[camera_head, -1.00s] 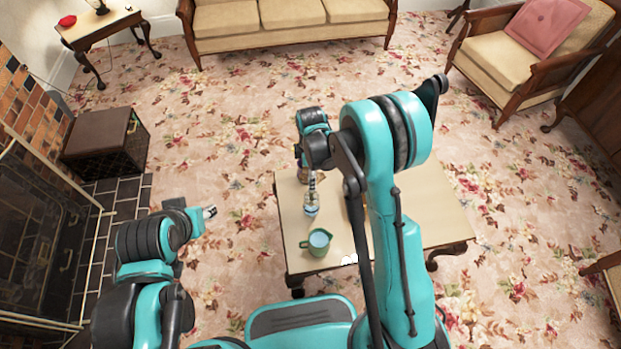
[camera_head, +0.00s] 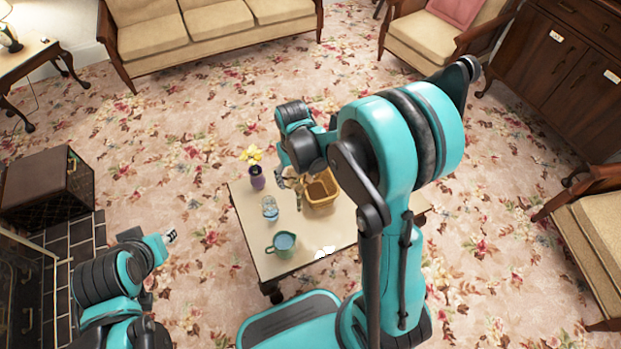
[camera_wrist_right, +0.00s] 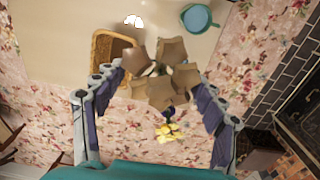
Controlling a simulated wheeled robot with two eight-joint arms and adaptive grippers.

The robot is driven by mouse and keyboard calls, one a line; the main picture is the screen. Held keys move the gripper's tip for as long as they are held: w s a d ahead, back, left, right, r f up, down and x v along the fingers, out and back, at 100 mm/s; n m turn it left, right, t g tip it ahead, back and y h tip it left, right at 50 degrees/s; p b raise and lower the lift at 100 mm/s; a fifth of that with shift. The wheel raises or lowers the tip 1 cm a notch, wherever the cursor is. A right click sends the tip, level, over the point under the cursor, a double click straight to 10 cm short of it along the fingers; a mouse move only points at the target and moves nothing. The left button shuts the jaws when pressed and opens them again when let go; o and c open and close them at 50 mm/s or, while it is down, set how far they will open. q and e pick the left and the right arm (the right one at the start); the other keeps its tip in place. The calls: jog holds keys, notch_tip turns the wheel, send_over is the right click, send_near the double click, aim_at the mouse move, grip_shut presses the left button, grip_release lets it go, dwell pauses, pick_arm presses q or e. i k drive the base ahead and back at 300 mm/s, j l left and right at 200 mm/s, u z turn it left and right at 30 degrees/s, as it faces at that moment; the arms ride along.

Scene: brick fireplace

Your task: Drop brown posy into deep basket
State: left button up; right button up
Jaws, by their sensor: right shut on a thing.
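The brown posy (camera_wrist_right: 163,77), a bunch of brown star-shaped flowers, is between the fingers of my right gripper (camera_wrist_right: 160,105), which is shut on it. In the head view the right gripper (camera_head: 292,182) hangs over the table, just left of the deep basket (camera_head: 321,193); the posy is hard to make out there. The basket is a tan wicker one with an open top. In the wrist view its rim (camera_wrist_right: 97,52) shows left of the posy, partly covered by a finger and petals. My left gripper (camera_head: 171,236) is off the table's left side, too small to judge.
On the low table (camera_head: 325,237) stand a purple vase (camera_head: 257,181) with yellow flowers, a glass jar (camera_head: 269,208), a green pitcher (camera_head: 283,245) and a small white object (camera_head: 324,253). My right arm hides the table's right part. A sofa (camera_head: 215,35) stands behind.

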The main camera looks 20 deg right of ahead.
aim_at(317, 194)
jog(key=k+l, duration=0.1)
jog(key=l, duration=0.65)
jog(key=k+l, duration=0.1)
jog(key=l, duration=0.6)
jog(key=k+j+z, duration=0.1)
jog(key=j+z, duration=0.25)
jog(key=j, duration=0.9)
